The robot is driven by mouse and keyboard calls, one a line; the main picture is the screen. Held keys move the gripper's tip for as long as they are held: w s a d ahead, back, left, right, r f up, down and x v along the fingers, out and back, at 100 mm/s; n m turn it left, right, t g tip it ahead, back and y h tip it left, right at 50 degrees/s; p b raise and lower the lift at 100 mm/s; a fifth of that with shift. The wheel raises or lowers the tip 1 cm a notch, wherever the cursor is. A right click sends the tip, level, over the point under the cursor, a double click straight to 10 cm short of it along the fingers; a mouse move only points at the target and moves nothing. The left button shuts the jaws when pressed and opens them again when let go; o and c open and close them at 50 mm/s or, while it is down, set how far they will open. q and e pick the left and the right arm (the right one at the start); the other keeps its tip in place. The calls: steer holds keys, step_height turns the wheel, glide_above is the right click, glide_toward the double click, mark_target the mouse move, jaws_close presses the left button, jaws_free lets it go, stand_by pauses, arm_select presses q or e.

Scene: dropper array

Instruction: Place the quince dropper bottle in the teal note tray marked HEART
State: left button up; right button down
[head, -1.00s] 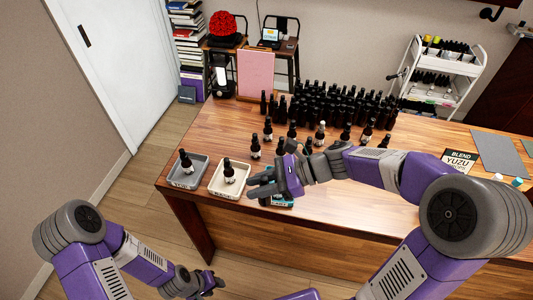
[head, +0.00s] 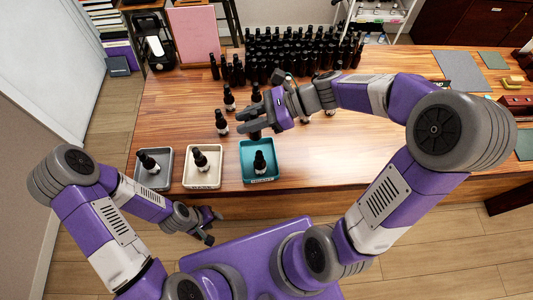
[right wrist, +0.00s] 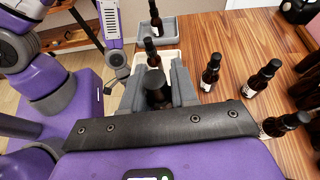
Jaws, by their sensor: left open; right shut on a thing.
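The teal tray (head: 244,170) is at the table's front edge in the head view, and one dark bottle (head: 260,162) stands in it. Its front label is too small to read. My right gripper (head: 246,119) is above the table behind the teal tray. It is shut on a dark dropper bottle (right wrist: 155,90), seen between its fingers in the right wrist view. The fingers hide much of this bottle, and I cannot read its label. My left gripper (head: 210,225) is open and empty, in front of the table.
A white tray (head: 217,181) and a grey tray (head: 142,181) stand left of the teal one, each with a bottle. Several loose bottles stand behind, including one (head: 221,122) near my right gripper. A dense bottle group (head: 290,55) fills the back. The table's right front is clear.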

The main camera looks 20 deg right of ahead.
step_height(320, 180, down, 6)
steer(key=shift+r+b, duration=0.2)
steer(key=shift+b, duration=0.6)
steer(key=shift+f+b, duration=0.55)
steer(key=shift+f, duration=1.35)
steer(key=shift+f, duration=0.1)
steer(key=c, duration=0.9)
jaws_free()
